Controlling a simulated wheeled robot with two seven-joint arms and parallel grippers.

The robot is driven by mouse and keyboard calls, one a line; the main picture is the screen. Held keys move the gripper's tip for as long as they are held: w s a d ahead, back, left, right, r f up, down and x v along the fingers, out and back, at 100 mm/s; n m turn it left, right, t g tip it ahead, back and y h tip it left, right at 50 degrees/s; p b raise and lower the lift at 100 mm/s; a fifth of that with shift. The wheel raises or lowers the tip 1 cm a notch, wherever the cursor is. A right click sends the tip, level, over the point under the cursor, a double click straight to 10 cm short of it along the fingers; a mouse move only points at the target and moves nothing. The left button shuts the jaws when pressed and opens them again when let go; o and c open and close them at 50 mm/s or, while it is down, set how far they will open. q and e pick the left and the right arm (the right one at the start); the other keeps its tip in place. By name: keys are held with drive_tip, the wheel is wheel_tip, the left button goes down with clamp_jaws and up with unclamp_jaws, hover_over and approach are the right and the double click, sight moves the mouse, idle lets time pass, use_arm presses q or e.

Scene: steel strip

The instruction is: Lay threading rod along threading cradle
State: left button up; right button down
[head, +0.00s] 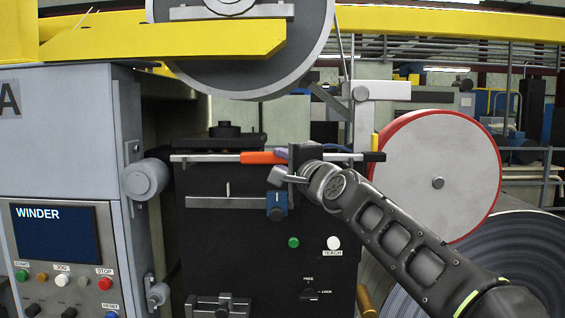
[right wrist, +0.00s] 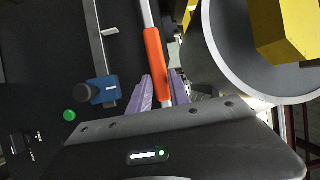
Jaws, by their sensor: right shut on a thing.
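The threading rod is a long grey bar with an orange sleeve (head: 262,157) and a black right end. It lies nearly level across the front of the black machine in the head view. My right gripper (head: 290,156) is shut on the rod, just right of the orange part. In the right wrist view, its purple fingers (right wrist: 162,90) stand on both sides of the rod (right wrist: 154,55). A narrow grey ledge (head: 225,202) with an upright tab and a blue clamp (head: 277,205) looks like the threading cradle. The rod appears above it, apart. My left gripper is out of view.
A large grey reel (head: 240,60) and a yellow beam (head: 150,45) hang above the rod. A grey roller (head: 146,179) is near its left end. A red-rimmed reel (head: 440,170) stands behind my right arm. The WINDER panel (head: 60,240) is at left.

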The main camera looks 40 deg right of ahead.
drive_tip(key=shift+f, duration=0.25)
drive_tip(key=c, duration=1.3)
unclamp_jaws()
drive_tip(key=shift+o, duration=0.9)
drive_tip(key=shift+s, duration=0.1)
drive_tip(key=shift+s+a+f+b, duration=0.1)
drive_tip(key=shift+s+f+b, duration=0.05)
drive_tip(key=shift+s+b, duration=0.25)
drive_tip(key=b+v, duration=0.2)
drive_tip(key=v, duration=0.5)
drive_tip(key=shift+w, duration=0.1)
